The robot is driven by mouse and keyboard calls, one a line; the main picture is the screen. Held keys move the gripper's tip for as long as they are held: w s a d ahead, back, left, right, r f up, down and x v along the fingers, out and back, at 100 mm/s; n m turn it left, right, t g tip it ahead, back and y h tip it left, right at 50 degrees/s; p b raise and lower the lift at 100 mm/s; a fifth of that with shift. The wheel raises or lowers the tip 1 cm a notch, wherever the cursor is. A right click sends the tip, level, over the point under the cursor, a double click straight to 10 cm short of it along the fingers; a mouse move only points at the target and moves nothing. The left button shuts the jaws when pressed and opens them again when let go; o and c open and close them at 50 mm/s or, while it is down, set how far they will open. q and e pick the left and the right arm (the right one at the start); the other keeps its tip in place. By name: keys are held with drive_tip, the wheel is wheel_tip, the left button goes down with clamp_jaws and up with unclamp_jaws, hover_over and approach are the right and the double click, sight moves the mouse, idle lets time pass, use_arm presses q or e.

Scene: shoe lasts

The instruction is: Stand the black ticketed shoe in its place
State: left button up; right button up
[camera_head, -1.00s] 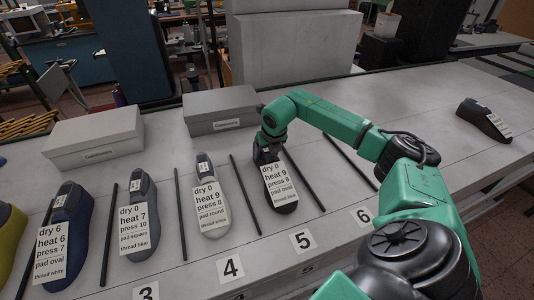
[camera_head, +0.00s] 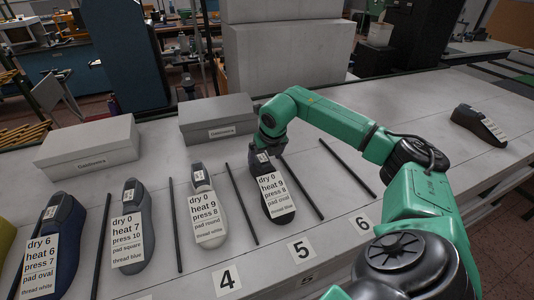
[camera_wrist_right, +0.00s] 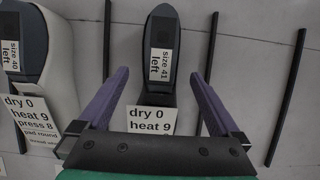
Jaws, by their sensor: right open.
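A black shoe last (camera_head: 284,215) with a white ticket reading dry 0, heat 9, press 8, pad oval lies sole down between two dark rods, behind the number 5 card (camera_head: 301,250). It also shows in the right wrist view (camera_wrist_right: 158,88), with a size 41 left label. My right gripper (camera_head: 264,147) is over its far end. In the wrist view my open right gripper (camera_wrist_right: 160,74) has one finger on each side of the shoe, with gaps visible. A second black ticketed shoe (camera_head: 470,118) lies alone at the far right. My left gripper is out of view.
Grey-white (camera_head: 202,178), grey-blue (camera_head: 130,195) and navy (camera_head: 67,215) ticketed shoes stand to the left, separated by dark rods (camera_head: 242,205). Two grey boxes (camera_head: 218,112) sit behind. The space behind the number 6 card (camera_head: 362,224) is bare apart from my arm across it.

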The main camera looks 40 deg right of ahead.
drive_tip(key=b+v, duration=0.1)
drive_tip(key=v, duration=0.6)
drive_tip(key=shift+r, duration=0.2)
drive_tip(key=shift+s+r, duration=0.1)
drive_tip(key=shift+s, duration=0.05)
wheel_tip(320, 180, up, 5)
drive_tip(key=p, duration=0.4)
hover_over(269, 173)
drive_tip(key=shift+f, duration=0.35)
